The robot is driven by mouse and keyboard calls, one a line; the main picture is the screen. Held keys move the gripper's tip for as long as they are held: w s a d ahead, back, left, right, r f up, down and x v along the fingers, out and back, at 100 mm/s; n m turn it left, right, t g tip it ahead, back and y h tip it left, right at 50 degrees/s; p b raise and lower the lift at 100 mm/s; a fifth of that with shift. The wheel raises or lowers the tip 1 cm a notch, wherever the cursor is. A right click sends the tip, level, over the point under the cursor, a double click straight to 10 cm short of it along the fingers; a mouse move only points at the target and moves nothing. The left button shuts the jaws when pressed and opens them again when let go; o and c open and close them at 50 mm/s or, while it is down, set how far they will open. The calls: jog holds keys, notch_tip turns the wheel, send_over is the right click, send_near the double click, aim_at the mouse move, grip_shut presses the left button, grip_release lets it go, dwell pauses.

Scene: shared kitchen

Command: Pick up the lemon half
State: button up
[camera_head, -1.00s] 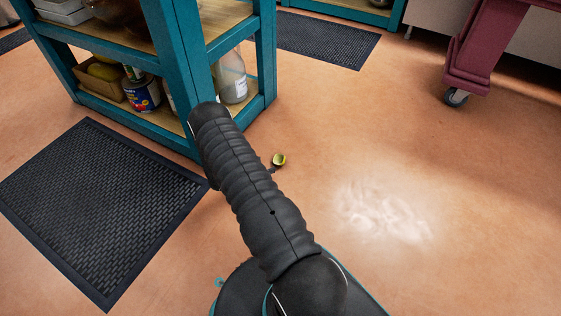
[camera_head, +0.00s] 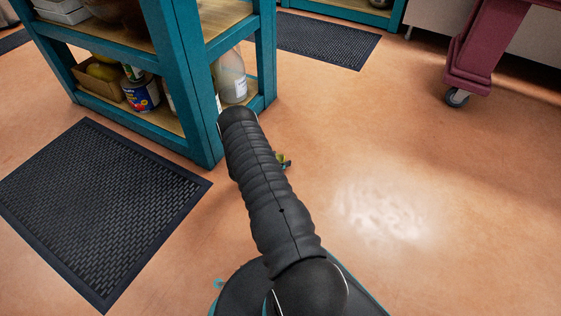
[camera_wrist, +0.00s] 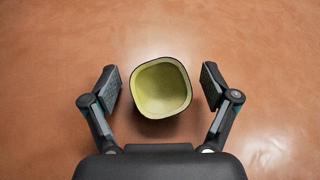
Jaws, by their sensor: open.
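The lemon half (camera_wrist: 160,88) is a yellow-green, rounded-square piece on the floor, with a thin dark rim and a face that looks hollow. In the wrist view it lies between the two fingers of my gripper (camera_wrist: 161,80). The fingers are open, with a gap on each side, and neither appears to touch it. Height above it is hard to tell.
A teal shelf unit (camera_head: 205,130) with cans and a bottle (camera_head: 232,78) stands close to the left of my arm. A dark mat (camera_head: 100,205) lies at left, another (camera_head: 325,40) behind. A maroon cart (camera_head: 485,45) is far right. The floor to the right is clear.

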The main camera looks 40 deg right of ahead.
jog(key=c, duration=1.4)
jog(key=shift+r, duration=0.5)
jog(key=r, duration=0.2)
jog(key=r+p, duration=0.1)
jog(key=r, duration=0.1)
jog(key=shift+s+a, duration=0.15)
jog(key=shift+s, duration=0.2)
jog(key=s+a+r, duration=0.1)
jog(key=s+r, duration=0.1)
jog(key=s, duration=0.1)
jog(key=s+a+r+p, duration=0.1)
jog(key=s+a+r, duration=0.1)
jog(key=s, duration=0.1)
jog(key=s+a+r+p, duration=0.1)
jog(key=s+r, duration=0.1)
jog(key=s, duration=0.2)
jog(key=shift+a, duration=0.15)
